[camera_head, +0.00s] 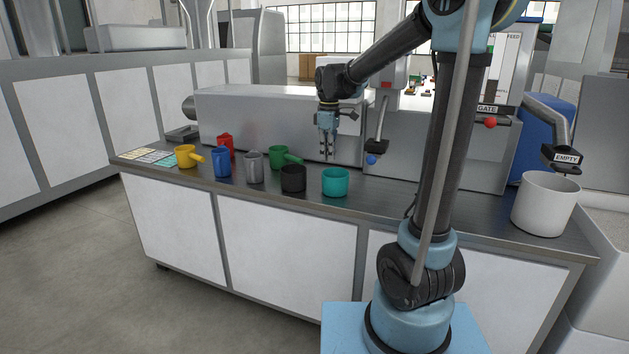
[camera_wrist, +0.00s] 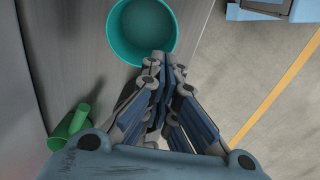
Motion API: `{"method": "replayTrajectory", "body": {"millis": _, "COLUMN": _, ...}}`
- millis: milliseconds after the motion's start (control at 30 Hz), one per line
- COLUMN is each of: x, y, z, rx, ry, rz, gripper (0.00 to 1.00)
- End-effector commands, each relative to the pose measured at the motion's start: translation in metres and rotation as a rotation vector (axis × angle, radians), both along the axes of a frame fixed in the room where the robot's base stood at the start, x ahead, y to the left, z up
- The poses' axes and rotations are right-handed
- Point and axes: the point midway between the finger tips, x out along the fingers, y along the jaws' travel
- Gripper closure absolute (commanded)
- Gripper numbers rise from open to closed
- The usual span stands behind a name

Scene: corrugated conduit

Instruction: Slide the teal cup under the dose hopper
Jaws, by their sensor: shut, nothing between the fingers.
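The teal cup (camera_head: 335,183) stands upright on the metal counter (camera_head: 385,199), near its front edge. From above in the wrist view, the teal cup (camera_wrist: 140,38) is open and looks empty. My gripper (camera_head: 327,156) points down above the counter, just behind the cup in the head view. Its fingers are shut and empty. In the wrist view the fingertips (camera_wrist: 164,58) overlap the cup's near rim; I cannot tell whether they touch. The dose hopper is not clearly identifiable. A white panel marked FEED (camera_head: 512,38) stands behind my arm, which hides part of that area.
A black cup (camera_head: 293,179), green cup (camera_head: 279,158), grey cup (camera_head: 253,168), blue cup (camera_head: 221,163), red cup (camera_head: 227,143) and yellow cup (camera_head: 186,156) stand left.

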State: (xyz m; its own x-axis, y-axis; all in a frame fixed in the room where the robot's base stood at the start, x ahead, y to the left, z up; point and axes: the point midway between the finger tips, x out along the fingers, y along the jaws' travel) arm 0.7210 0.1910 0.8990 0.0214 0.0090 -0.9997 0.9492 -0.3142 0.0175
Motion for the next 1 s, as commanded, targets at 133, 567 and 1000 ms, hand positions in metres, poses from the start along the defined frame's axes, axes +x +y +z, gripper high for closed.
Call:
{"method": "replayTrajectory", "body": {"millis": 133, "x": 0.023, "y": 0.028, "z": -0.005, "rx": -0.007, "ry": 0.013, "rz": 0.100, "gripper": 1.00}}
{"method": "replayTrajectory", "body": {"millis": 567, "x": 0.036, "y": 0.047, "z": -0.028, "rx": -0.011, "ry": 0.022, "rz": 0.170, "gripper": 1.00}}
{"method": "replayTrajectory", "body": {"millis": 1000, "x": 0.036, "y": 0.046, "z": -0.093, "rx": -0.011, "ry": 0.022, "rz": 0.168, "gripper": 1.00}}
